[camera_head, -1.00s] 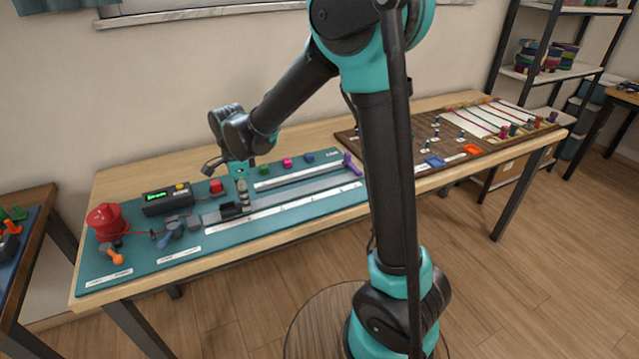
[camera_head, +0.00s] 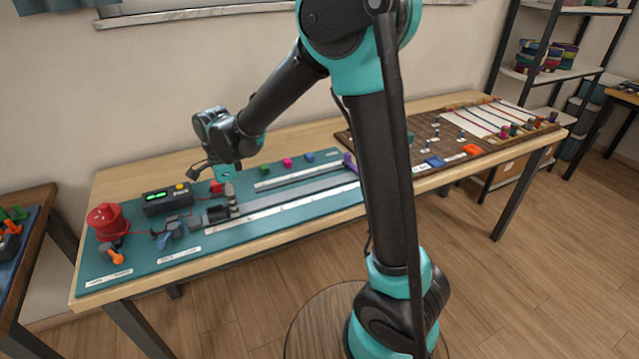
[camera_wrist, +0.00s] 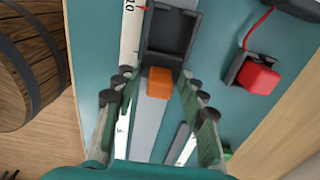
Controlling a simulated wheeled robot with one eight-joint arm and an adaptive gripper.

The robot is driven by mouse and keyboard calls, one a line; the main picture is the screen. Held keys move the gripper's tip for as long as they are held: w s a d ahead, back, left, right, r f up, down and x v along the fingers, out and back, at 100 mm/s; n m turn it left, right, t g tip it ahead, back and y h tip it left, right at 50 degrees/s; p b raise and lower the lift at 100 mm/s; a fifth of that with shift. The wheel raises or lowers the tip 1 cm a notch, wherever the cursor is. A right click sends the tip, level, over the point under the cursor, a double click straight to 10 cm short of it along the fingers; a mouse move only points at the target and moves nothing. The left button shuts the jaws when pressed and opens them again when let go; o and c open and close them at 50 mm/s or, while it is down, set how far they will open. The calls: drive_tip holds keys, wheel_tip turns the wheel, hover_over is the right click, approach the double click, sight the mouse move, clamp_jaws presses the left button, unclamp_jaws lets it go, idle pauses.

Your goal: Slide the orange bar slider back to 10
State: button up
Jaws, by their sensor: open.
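The orange bar slider (camera_wrist: 159,82) shows in the wrist view as an orange block at the end of a black carriage (camera_wrist: 172,32) on a grey rail. A red mark on the carriage's left edge sits close to the scale's printed 10 (camera_wrist: 130,5). My gripper (camera_wrist: 157,84) is open, with one finger on each side of the orange block and a gap visible on both sides. In the head view, my gripper (camera_head: 231,198) is low over the rail's left part, just right of the black carriage (camera_head: 215,214); the orange block is hidden there.
A red push button (camera_wrist: 258,77) stands beside the rail. A black box with a green display (camera_head: 167,200) and a red spool (camera_head: 105,219) are at the left of the teal board. The rail (camera_head: 300,196) is clear to the right. A barrel (camera_wrist: 28,65) stands beyond the table edge.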

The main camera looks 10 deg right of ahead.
drive_tip(key=shift+r, duration=3.55)
drive_tip(key=d+f+n, duration=0.1)
drive_tip(key=d+n, duration=0.1)
drive_tip(key=d, duration=0.4)
drive_tip(key=s+d+f+n+t, duration=0.1)
drive_tip(key=d+n, duration=0.1)
drive_tip(key=d, duration=0.5)
drive_tip(key=s+d+f+n, duration=0.1)
drive_tip(key=d+n, duration=0.1)
drive_tip(key=d, duration=0.5)
drive_tip(key=shift+s+d+f+n+t+y, duration=0.15)
drive_tip(key=shift+d+f+n+t+y, duration=0.05)
drive_tip(key=shift+n+t+y, duration=0.2)
drive_tip(key=s+d+f+n+t, duration=0.1)
drive_tip(key=s+d+f+n, duration=0.2)
drive_tip(key=s+d, duration=0.2)
drive_tip(key=s+d+f+n+t, duration=0.1)
drive_tip(key=s+d+f+n, duration=0.2)
drive_tip(key=d, duration=0.5)
drive_tip(key=shift+s+d+n+h, duration=0.4)
drive_tip(key=shift+s+n, duration=0.4)
drive_tip(key=shift+s, duration=0.2)
